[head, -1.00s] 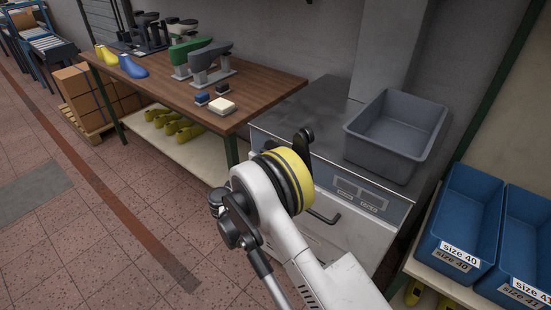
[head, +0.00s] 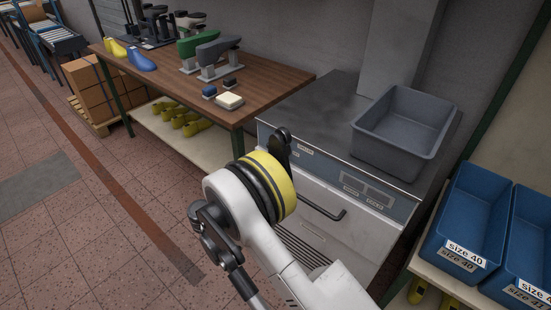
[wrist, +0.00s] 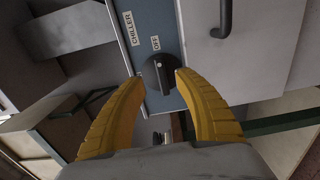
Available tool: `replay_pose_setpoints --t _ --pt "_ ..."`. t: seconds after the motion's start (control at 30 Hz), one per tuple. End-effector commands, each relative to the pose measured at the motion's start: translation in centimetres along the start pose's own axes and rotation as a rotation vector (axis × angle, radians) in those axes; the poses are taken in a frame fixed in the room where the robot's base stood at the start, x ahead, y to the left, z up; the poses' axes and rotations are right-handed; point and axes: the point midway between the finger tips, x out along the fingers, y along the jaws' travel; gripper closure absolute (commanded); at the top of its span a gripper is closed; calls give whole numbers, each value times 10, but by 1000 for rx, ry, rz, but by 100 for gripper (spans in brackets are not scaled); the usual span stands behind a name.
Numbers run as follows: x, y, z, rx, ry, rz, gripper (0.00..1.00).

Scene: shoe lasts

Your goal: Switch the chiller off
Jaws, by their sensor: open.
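The chiller's black rotary knob (wrist: 160,75) sits on a blue-grey panel (wrist: 147,15) in the wrist view. The panel carries a "CHILLER" label (wrist: 131,30) and an "OFF" label (wrist: 155,43) beside the knob. A pale mark shows on the knob; its exact direction is too small to tell. My gripper (wrist: 160,80) is open, its yellow fingers on either side of the knob in the picture. I cannot tell if they touch it. In the head view, my arm hides the knob and my fingers at the front of the steel cabinet (head: 335,225).
A grey bin (head: 400,155) stands on the cabinet top. A black handle (head: 322,210) is on the cabinet front, below the panel. A wooden bench (head: 270,92) with shoe lasts is at left; blue size bins (head: 465,262) are at right.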

Motion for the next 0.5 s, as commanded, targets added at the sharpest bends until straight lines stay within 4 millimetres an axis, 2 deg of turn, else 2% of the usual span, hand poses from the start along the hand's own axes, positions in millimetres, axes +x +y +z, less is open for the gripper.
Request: replay_pose_setpoints --t 0.1,0.2,0.5 --pt "-18 0 -1 0 1 0 61" --pt "-27 0 0 0 0 0 61" --pt "-30 0 0 0 -1 0 61"
